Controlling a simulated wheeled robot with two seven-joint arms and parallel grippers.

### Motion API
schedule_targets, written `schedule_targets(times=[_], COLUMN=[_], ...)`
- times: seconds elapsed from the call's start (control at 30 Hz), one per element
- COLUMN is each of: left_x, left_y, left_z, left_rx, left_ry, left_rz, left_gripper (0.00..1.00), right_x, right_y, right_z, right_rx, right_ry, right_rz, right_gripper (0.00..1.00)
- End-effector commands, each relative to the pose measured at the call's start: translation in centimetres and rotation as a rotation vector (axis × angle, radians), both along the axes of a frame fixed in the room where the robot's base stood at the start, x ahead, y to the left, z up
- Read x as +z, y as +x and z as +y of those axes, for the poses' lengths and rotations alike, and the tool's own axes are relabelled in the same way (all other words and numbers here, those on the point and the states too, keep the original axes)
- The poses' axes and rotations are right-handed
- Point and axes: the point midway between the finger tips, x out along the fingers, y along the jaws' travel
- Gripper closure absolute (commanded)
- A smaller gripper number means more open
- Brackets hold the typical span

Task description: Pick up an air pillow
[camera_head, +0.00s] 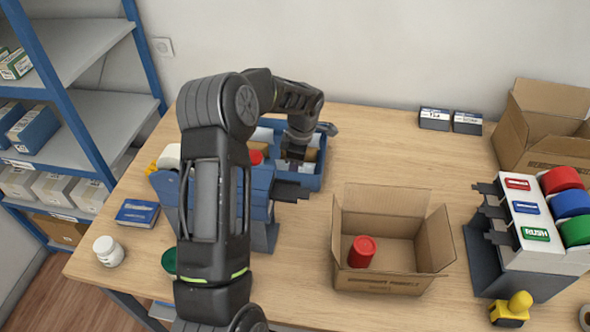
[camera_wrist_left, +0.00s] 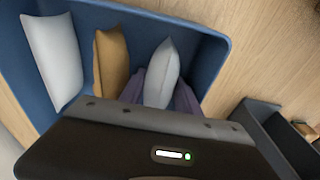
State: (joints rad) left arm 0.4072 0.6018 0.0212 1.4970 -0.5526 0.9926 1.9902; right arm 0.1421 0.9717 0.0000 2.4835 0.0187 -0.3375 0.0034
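A blue bin (camera_head: 318,170) stands at the back left of the counter; it also shows in the left wrist view (camera_wrist_left: 222,50). In the wrist view it holds a white air pillow (camera_wrist_left: 55,58), a tan one (camera_wrist_left: 111,62) and a pale grey one (camera_wrist_left: 162,75), standing side by side. Something purple (camera_wrist_left: 186,98) lies around the pale grey one, partly hidden. My left gripper (camera_head: 294,165) points down over the bin. Its body covers the lower wrist view and its fingertips are hidden, so I cannot tell its opening. My right gripper is out of view.
An open carton (camera_head: 390,282) with a red cup (camera_head: 361,252) stands to the right. A blue rack (camera_head: 262,212) stands before the bin.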

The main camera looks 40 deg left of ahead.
Motion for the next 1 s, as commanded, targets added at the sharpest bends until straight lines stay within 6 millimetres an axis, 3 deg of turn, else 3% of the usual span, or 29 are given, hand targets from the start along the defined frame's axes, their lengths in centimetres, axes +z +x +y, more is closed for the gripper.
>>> schedule_targets(times=[0.27, 0.73, 1.0], left_x=[0.03, 0.03, 0.06], left_y=[0.01, 0.01, 0.02], left_z=[0.01, 0.01, 0.01], left_rx=[0.0, 0.0, 0.0], left_ry=[0.0, 0.0, 0.0], left_rz=[0.0, 0.0, 0.0], left_gripper=[0.62, 1.0, 1.0], right_x=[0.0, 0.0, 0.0], right_y=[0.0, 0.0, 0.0], right_z=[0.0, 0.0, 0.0], right_rx=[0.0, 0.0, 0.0], right_ry=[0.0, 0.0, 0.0], right_rz=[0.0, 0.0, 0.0], right_gripper=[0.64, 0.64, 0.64])
